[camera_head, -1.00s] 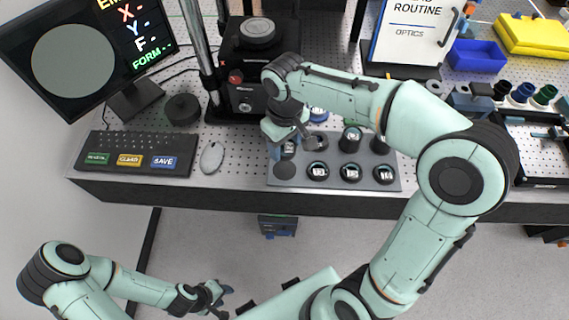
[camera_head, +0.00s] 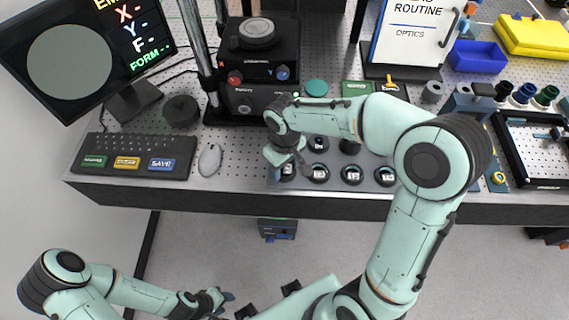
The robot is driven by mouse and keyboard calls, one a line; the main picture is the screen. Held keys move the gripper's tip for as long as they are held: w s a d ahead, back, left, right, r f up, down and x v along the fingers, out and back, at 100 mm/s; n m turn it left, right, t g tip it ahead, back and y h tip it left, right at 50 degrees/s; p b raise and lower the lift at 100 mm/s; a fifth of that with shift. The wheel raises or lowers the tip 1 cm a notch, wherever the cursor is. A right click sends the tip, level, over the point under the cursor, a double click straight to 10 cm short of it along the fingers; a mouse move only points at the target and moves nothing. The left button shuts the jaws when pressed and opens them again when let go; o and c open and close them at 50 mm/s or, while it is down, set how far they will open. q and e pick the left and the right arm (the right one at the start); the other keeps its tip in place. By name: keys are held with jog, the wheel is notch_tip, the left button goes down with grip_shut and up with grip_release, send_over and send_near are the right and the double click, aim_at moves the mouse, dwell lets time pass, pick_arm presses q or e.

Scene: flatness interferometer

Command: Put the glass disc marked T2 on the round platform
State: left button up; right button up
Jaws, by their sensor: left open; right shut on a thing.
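My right gripper (camera_head: 287,163) is over the front left corner of the grey disc tray (camera_head: 400,187). It is shut on a small dark-rimmed disc (camera_head: 287,173) with a pale label, at the front left place; its mark is too small to read. I cannot tell whether this disc touches the tray. Other labelled discs (camera_head: 319,174) sit in the tray, partly hidden by my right arm. My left gripper (camera_head: 221,299) is open and empty, low in front of the bench.
A monitor (camera_head: 75,60), keyboard (camera_head: 130,155) and mouse (camera_head: 210,159) are at left. A metal post (camera_head: 200,50) rises beside the instrument. A teal round piece (camera_head: 316,87) lies behind my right arm. A blue bin (camera_head: 478,56) is at the back right.

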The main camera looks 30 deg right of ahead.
aim_at(285, 169)
jog(key=shift+f, duration=0.2)
jog(key=o, duration=1.2)
jog(key=shift+c, duration=0.2)
pick_arm(q)
jog(key=shift+s+f, duration=0.1)
jog(key=shift+f, duration=0.05)
pick_arm(e)
jog(key=shift+r, duration=0.1)
jog(key=shift+r, duration=0.5)
pick_arm(q)
jog(key=shift+w+r+p, duration=0.75)
jog(key=shift+w+r, duration=0.15)
jog(key=shift+r, duration=0.2)
pick_arm(e)
notch_tip(285, 169, up, 11)
jog(key=shift+r, duration=0.15)
